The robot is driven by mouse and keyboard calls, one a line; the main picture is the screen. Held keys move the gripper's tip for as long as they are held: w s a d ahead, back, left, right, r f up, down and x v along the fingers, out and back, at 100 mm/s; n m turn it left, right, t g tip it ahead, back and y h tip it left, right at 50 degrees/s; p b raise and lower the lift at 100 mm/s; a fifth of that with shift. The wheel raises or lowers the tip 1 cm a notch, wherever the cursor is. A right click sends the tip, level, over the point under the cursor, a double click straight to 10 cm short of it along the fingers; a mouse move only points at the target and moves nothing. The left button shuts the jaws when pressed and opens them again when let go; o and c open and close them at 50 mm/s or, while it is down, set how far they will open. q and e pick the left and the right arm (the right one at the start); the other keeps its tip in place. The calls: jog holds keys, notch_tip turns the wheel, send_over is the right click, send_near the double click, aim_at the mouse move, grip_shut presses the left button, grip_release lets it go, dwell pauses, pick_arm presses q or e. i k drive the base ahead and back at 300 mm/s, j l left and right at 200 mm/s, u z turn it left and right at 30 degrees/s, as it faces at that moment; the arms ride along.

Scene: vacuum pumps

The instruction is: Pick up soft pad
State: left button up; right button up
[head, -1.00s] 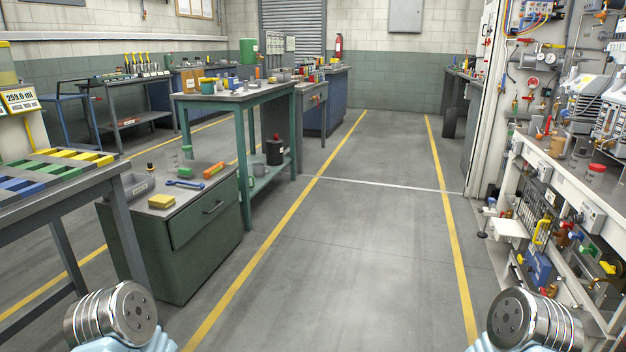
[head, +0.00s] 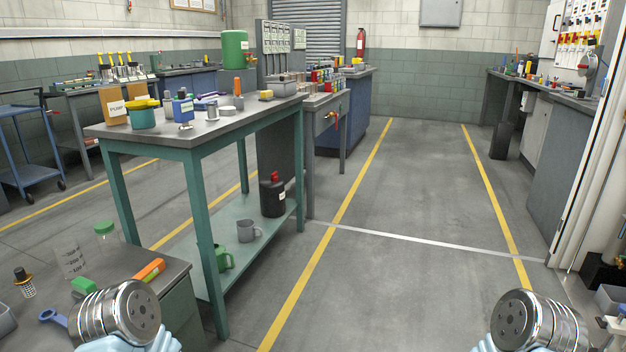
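No thing in the head view can be surely told as the soft pad. A small yellow block (head: 265,95), sponge-like but too small to be sure of, lies on top of the green-legged table (head: 180,138), near its far right end. The yellow pad-like block seen earlier on the low green cabinet (head: 172,275) is not visible now. Only round metal parts of my two arms show at the bottom left and bottom right. Neither gripper is in view.
An orange block (head: 149,270) lies on the cabinet. The grey floor aisle between yellow lines is clear. A workbench (head: 560,95) stands along the right.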

aim_at(265, 96)
jog(key=i+u, duration=0.2)
jog(key=i, duration=0.3)
jog(key=i+l+u, duration=0.2)
jog(key=i, duration=0.3)
